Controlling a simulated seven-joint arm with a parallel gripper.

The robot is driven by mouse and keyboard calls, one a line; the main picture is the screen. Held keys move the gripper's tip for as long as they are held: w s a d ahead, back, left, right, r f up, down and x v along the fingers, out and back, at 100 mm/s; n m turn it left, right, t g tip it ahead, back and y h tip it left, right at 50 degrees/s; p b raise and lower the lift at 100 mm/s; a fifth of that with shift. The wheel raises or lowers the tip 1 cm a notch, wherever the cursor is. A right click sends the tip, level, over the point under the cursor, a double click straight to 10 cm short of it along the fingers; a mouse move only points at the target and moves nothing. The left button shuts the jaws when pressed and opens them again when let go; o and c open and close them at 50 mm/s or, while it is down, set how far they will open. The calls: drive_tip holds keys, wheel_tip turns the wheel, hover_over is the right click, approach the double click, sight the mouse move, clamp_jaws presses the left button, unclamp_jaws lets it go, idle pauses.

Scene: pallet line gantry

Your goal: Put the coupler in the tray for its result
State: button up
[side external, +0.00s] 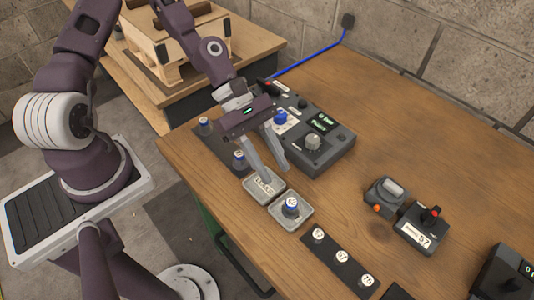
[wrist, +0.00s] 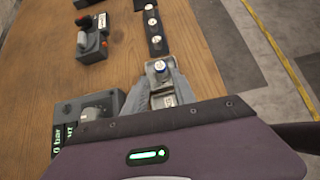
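Two small grey trays stand side by side near the table's front edge. The nearer tray (side external: 306,222) holds a coupler (side external: 291,204) with a blue band and a white top, standing upright. The other tray (side external: 252,184) has a white label and no coupler visible in it. My gripper (side external: 276,174) is over this labelled tray, fingers pointing down and apart, with nothing seen between them. In the wrist view, the fingers (wrist: 168,97) flank the labelled tray, and the coupler (wrist: 159,67) stands in the tray just beyond them.
A test unit (side external: 325,150) with a green display, knob and blue fitting is beside my gripper. A dark strip (side external: 222,142) holds more blue-banded pieces. Another strip (side external: 331,247) carries white-topped round pieces. A grey device (side external: 387,196) and red-lever box (side external: 424,228) stand right.

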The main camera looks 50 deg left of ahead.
drive_tip(key=s+a+r+m+y, duration=0.4)
drive_tip(key=a+r+m+y, duration=0.3)
drive_tip(key=a+m+y, duration=0.4)
drive_tip(key=s+a+r+m+t, duration=0.1)
drive_tip(key=s+r+m+t, duration=0.2)
drive_tip(key=r, duration=0.4)
drive_tip(key=s+r+m+t+h, duration=0.1)
drive_tip(key=s+r+m+t, duration=0.2)
drive_tip(key=s+r, duration=0.2)
wheel_tip(320, 180, up, 2)
drive_tip(key=shift+a+r+m+h, duration=0.15)
drive_tip(key=shift+a+m+h, duration=0.15)
drive_tip(key=shift+a, duration=0.05)
drive_tip(key=shift+s, duration=0.1)
